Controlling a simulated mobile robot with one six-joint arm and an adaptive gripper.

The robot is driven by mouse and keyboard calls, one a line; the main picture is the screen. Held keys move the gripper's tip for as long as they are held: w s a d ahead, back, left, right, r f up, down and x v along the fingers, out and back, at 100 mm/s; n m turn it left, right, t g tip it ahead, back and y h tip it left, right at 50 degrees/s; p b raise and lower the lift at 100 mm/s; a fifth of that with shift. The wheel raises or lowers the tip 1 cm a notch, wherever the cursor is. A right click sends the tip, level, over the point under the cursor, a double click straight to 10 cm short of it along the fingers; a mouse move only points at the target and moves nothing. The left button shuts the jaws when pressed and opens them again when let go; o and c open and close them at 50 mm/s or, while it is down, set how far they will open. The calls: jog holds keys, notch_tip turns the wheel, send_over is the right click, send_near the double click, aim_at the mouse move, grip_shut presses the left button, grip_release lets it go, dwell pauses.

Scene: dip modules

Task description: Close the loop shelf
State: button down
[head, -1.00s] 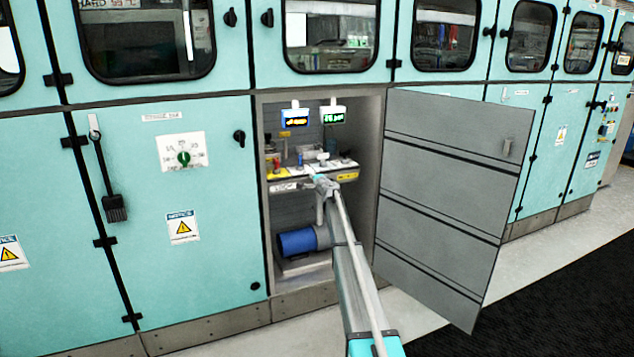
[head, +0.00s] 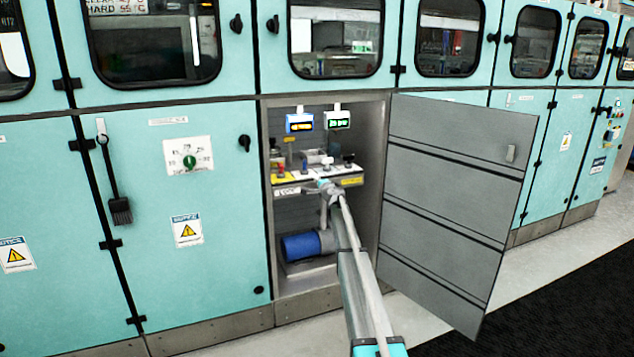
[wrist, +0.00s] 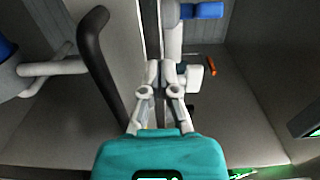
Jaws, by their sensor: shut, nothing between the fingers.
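The loop shelf (head: 352,181) is a pale ledge with yellow labels inside the open cabinet, carrying several small valves and knobs. My gripper (head: 325,184) is at the shelf's front edge in the head view. Its fingers show in the wrist view (wrist: 161,72), shut with nothing between them. They are close to a white pipe (wrist: 174,40) with a blue handle (wrist: 203,10); I cannot tell whether they touch it. A black curved bar (wrist: 93,65) is left of the fingers. My arm hides part of the shelf front.
The grey cabinet door (head: 450,205) stands open to the right of my arm. A blue motor (head: 302,245) sits below the shelf. Two small displays (head: 300,122) hang above it. An orange-red piece (wrist: 211,66) shows right of the fingers. The cabinet walls are close on both sides.

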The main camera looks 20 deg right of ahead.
jog(key=s, duration=1.2)
jog(key=shift+s+d, duration=0.3)
jog(key=shift+d, duration=0.05)
jog(key=s+a+f+n+g+y+p, duration=0.1)
jog(key=s+a+f+n+g+y, duration=0.35)
jog(key=s+a, duration=0.75)
jog(key=s+a+f+n+g+y, duration=0.1)
jog(key=s+a+f+n+g, duration=0.35)
jog(key=s+a+n, duration=0.6)
jog(key=s+a+f+n+g+h+p, duration=0.1)
jog(key=s+a+f+g+h, duration=0.15)
jog(key=s, duration=0.85)
jog(key=s+a+f+n+g+h, duration=0.15)
jog(key=s+g, duration=0.25)
jog(key=s, duration=0.6)
jog(key=s+a+f+g+h+p, duration=0.1)
jog(key=s+a+f+g+h, duration=0.15)
jog(key=s, duration=0.85)
notch_tip(320, 180, up, 37)
jog(key=p, duration=3.7)
jog(key=shift+a, duration=0.2)
jog(key=shift+w, duration=0.1)
